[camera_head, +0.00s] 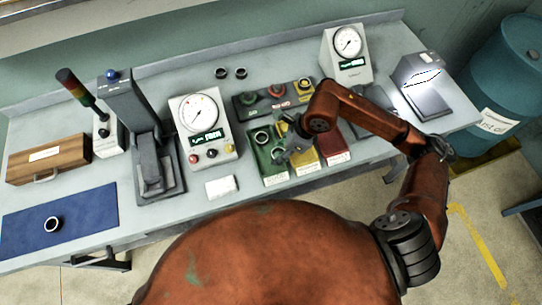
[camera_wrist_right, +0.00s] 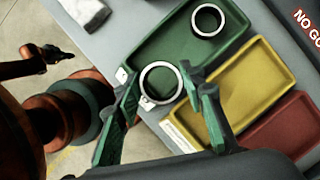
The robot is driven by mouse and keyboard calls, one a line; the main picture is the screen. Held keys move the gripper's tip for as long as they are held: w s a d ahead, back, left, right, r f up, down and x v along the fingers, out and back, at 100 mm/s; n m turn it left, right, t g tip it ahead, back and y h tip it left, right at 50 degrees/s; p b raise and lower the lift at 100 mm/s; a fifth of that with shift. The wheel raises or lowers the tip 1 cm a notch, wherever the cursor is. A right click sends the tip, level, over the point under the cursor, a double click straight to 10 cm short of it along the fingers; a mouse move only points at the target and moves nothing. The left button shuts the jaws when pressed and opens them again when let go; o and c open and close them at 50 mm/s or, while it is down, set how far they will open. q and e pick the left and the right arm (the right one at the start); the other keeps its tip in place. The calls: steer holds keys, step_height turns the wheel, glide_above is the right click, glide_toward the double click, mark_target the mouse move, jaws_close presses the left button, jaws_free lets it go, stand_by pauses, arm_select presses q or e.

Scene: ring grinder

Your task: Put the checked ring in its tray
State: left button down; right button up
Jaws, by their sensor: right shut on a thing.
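My right gripper (camera_head: 280,148) is over the front of the green tray (camera_head: 256,140). In the right wrist view its green fingers (camera_wrist_right: 160,80) are closed about a pale metal ring (camera_wrist_right: 145,94), at the near end of the green tray (camera_wrist_right: 150,47). I cannot tell whether the ring touches the tray floor. A second ring (camera_wrist_right: 194,24) lies in the far part of this tray; it also shows in the head view (camera_head: 262,131). At the wrist view's left edge, a dark gripper shape (camera_wrist_right: 62,54), seemingly my left one, is too small to read.
A yellow tray (camera_head: 308,162) and a red tray (camera_head: 334,148) stand right of the green one. A button panel (camera_head: 262,108) is behind. A gauge box (camera_head: 203,125) stands left. Another ring (camera_head: 47,224) lies on the blue mat (camera_head: 85,212).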

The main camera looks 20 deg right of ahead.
mark_target(272, 153)
steer(key=a+f, duration=0.1)
steer(key=w+a+f, duration=0.1)
steer(key=shift+w+f, duration=0.2)
steer(key=shift+f, duration=0.2)
steer(key=shift+w+a+f, duration=0.1)
steer(key=shift+f, duration=1.7)
steer(key=o, duration=0.9)
steer(key=shift+f, duration=0.15)
steer(key=shift+o, duration=0.8)
steer(key=shift+r, duration=0.5)
steer(key=v, duration=1.1)
steer(key=shift+r, duration=0.15)
